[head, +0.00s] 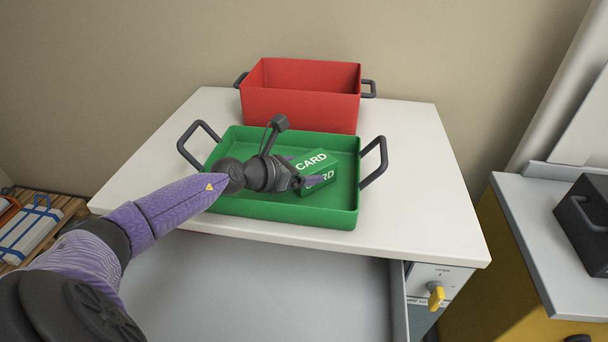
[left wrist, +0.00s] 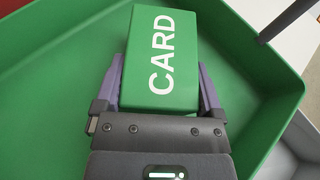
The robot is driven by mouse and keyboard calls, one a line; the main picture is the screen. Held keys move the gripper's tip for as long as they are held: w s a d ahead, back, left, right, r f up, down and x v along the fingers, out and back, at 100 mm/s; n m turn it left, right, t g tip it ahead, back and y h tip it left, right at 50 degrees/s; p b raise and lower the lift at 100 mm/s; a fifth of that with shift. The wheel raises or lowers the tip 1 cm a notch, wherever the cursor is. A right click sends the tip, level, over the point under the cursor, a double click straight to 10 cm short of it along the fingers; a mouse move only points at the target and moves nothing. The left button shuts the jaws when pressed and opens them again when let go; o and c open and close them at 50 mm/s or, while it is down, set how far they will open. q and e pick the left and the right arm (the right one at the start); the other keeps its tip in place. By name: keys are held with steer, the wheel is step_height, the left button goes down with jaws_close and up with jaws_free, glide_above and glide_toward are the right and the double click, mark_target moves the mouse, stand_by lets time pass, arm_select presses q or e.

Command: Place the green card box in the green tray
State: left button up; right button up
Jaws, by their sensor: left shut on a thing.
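The green card box (head: 313,161) has white "CARD" lettering and is inside the outline of the green tray (head: 228,208), right of its middle. My left gripper (head: 308,182) is shut on the box. In the left wrist view the box (left wrist: 162,50) sits between the two fingers of the gripper (left wrist: 163,85), and the tray floor (left wrist: 60,90) shows around it. I cannot tell whether the box touches the tray floor. The tray has dark handles at both ends and stands on the white tabletop. My right gripper is not in view.
A red bin (head: 300,108) with dark handles stands right behind the green tray. An open drawer (head: 260,285) is below the tabletop (head: 425,200) at the front. A grey-topped cabinet (head: 535,225) with a dark box (head: 588,220) is at the right. A wooden pallet (head: 65,210) is at the left.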

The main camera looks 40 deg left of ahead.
arm_select(q)
steer(key=o, duration=1.1)
steer(key=shift+f, duration=0.1)
steer(key=shift+o, duration=0.6)
steer(key=shift+r, duration=0.3)
steer(key=shift+s+a, duration=0.15)
steer(key=shift+s, duration=0.2)
steer(key=p+v, duration=0.4)
steer(key=v, duration=0.6)
steer(key=shift+r, duration=0.25)
steer(key=shift+s+a+r, duration=0.1)
steer(key=shift+s, duration=0.45)
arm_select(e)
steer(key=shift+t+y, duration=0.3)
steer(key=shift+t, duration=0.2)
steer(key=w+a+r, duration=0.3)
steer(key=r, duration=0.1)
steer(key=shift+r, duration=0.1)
